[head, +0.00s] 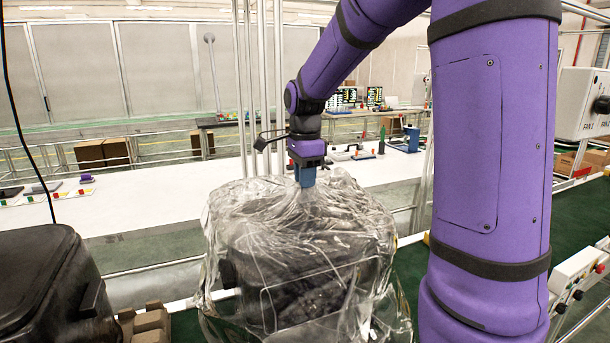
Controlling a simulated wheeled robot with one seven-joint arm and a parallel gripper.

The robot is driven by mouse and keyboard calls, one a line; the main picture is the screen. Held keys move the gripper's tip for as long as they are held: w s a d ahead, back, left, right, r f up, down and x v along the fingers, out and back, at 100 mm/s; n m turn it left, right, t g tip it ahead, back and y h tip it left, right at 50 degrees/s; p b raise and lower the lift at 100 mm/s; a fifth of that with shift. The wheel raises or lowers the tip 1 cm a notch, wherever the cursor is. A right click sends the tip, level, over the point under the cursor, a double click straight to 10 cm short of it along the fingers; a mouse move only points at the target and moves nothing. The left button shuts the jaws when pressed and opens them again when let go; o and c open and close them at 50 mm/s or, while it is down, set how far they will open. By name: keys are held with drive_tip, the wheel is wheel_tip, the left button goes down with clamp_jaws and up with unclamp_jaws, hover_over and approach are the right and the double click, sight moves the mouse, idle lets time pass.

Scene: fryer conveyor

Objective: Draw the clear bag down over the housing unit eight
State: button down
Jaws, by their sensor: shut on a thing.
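The clear bag (350,215) is draped over a dark housing unit (310,285) at the lower middle of the head view. The bag covers the unit's top and hangs in crumpled folds down the sides that I see. Its lower edge runs toward the bottom of the picture, and I cannot tell how far down it reaches. My gripper (305,182) points down at the top of the bag and is shut on the gathered film there. The unit's shape shows only dimly through the wrinkled plastic, and no number is readable.
Another black housing (45,285) stands uncovered at the left, with brown cardboard pieces (147,325) beside it. A green conveyor belt (575,222) runs at the right, with a button box (580,275) on its edge. A long white table (150,195) lies behind. Vertical metal posts stand behind the bag.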

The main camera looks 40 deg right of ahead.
drive_tip(key=shift+f, duration=1)
drive_tip(key=c, duration=1)
unclamp_jaws()
drive_tip(key=shift+r, duration=3.05)
wheel_tip(320, 180, up, 11)
drive_tip(key=shift+f, duration=0.1)
